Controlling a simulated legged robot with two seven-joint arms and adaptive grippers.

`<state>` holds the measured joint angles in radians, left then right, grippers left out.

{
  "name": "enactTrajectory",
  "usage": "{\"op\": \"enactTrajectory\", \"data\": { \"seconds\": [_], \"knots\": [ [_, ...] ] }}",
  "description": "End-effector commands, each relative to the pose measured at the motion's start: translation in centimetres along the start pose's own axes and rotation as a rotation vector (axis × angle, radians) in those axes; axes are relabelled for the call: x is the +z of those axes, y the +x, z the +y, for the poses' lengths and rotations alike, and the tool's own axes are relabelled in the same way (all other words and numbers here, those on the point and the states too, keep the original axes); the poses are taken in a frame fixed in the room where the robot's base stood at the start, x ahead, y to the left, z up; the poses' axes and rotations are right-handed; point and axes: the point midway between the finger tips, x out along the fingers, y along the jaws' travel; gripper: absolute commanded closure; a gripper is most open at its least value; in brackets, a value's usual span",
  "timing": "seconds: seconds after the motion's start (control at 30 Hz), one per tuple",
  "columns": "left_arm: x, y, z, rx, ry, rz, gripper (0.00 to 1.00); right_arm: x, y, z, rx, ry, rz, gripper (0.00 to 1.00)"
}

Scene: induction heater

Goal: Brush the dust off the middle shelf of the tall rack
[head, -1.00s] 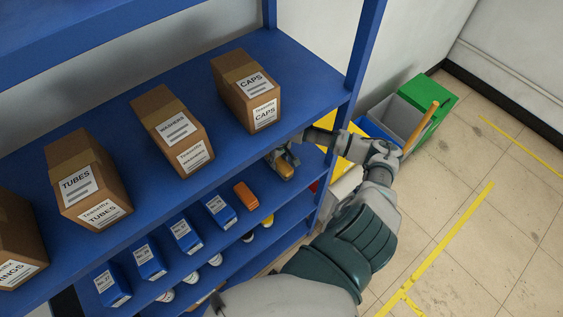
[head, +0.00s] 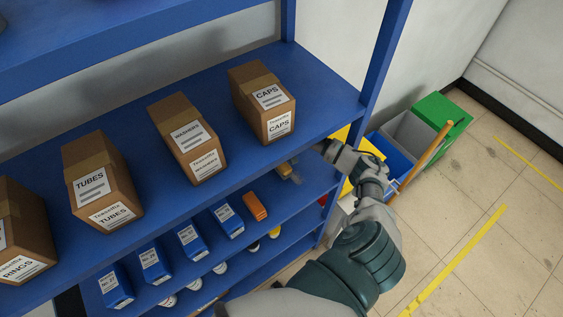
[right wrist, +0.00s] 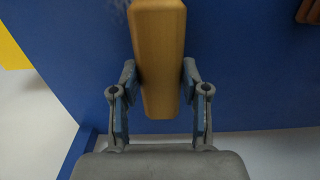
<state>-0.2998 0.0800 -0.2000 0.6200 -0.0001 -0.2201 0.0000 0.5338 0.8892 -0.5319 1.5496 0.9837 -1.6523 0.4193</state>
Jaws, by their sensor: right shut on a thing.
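The tall blue rack (head: 376,75) fills the left and middle of the head view. A blue shelf (head: 318,178) below the box-laden one holds small blue boxes and an orange item. My right gripper reaches in over its right end, partly hidden by the shelf above. In the right wrist view, my right gripper (right wrist: 160,100) is shut on the tan wooden handle of a brush (right wrist: 158,60). Part of the brush (head: 284,170) shows in the head view; its bristles cannot be made out. Faint pale marks lie on the blue surface in the wrist view. My left gripper is not in view.
Cardboard boxes, such as the CAPS box (head: 262,100), stand on the shelf above. The orange item (head: 255,206) and a blue box (head: 227,220) stand left of the brush. Bins, one green (head: 440,113), and a long wooden pole (head: 425,155) stand right of the rack.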

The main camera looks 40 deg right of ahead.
Motion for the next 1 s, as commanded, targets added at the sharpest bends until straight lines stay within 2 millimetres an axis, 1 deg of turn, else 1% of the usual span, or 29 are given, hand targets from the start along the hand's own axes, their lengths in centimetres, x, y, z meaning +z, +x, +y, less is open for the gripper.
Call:
{"op": "enactTrajectory", "data": {
  "seconds": [0.13,0.3,0.43,0.8,1.0],
  "knots": [
    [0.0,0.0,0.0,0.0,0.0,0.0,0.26,0.0,0.0,0.4,0.001,0.001,0.0,0.83],
    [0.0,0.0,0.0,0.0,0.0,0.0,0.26,0.0,0.2,1.7,0.002,0.002,-0.002,0.83],
    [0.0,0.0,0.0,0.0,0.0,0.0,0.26,0.1,0.3,2.1,0.002,0.0,-0.001,0.82],
    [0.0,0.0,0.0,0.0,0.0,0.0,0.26,3.4,0.3,2.2,0.002,-0.002,-0.004,0.83],
    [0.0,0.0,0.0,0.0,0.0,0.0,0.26,4.0,0.2,2.1,0.002,0.0,-0.005,0.83]
  ]
}}
